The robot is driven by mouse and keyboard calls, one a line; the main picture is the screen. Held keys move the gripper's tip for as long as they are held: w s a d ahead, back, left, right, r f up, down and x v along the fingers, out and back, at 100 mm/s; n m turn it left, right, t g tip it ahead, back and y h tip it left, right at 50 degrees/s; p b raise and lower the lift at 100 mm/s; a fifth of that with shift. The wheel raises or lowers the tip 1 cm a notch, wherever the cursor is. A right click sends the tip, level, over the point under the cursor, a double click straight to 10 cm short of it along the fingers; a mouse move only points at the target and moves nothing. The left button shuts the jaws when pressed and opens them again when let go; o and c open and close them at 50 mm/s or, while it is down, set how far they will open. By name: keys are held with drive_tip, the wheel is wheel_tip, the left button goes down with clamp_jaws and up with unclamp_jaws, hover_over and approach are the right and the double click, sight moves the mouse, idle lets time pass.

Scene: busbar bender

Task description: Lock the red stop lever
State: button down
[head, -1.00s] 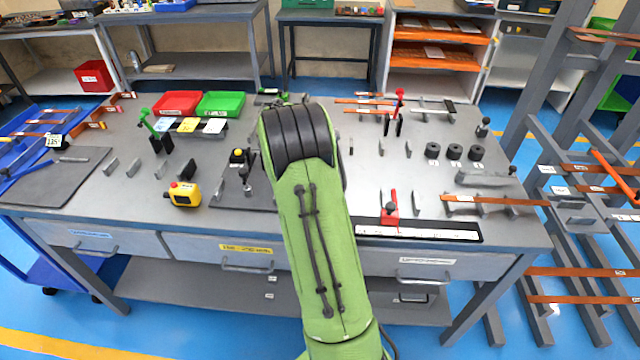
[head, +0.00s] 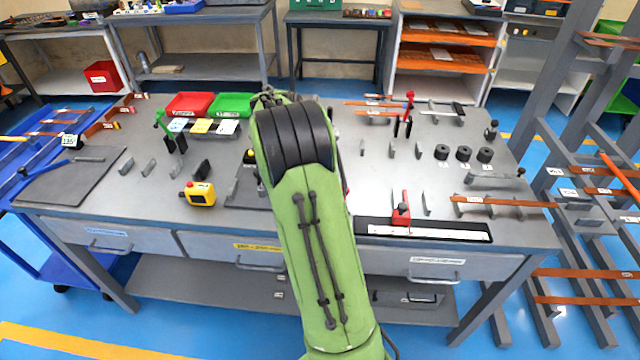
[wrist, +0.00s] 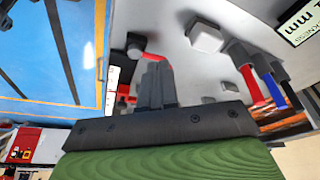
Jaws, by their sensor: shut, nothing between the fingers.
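A red stop piece (head: 401,215) with a black ball knob stands at the back edge of the white scale on the bench, right of my arm. In the wrist view a red lever (wrist: 157,60) with a dark round knob (wrist: 136,42) shows right beyond the fingers; I cannot tell whether it is that same piece or whether the fingers touch it. My gripper (wrist: 156,85) has its grey fingers together with nothing between them. In the head view my green arm hides my gripper and the bench behind it.
The white scale (head: 440,231) runs along the bench's front edge. A red-handled upright clamp (head: 408,110), black cylinders (head: 463,153) and a copper bar (head: 500,201) lie to the right. A yellow control box (head: 200,194) stands left of my arm. A rack (head: 560,120) stands at the right.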

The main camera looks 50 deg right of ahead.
drive_tip(key=p+v, duration=0.1)
drive_tip(key=v, duration=0.4)
drive_tip(key=shift+w+a+f, duration=0.1)
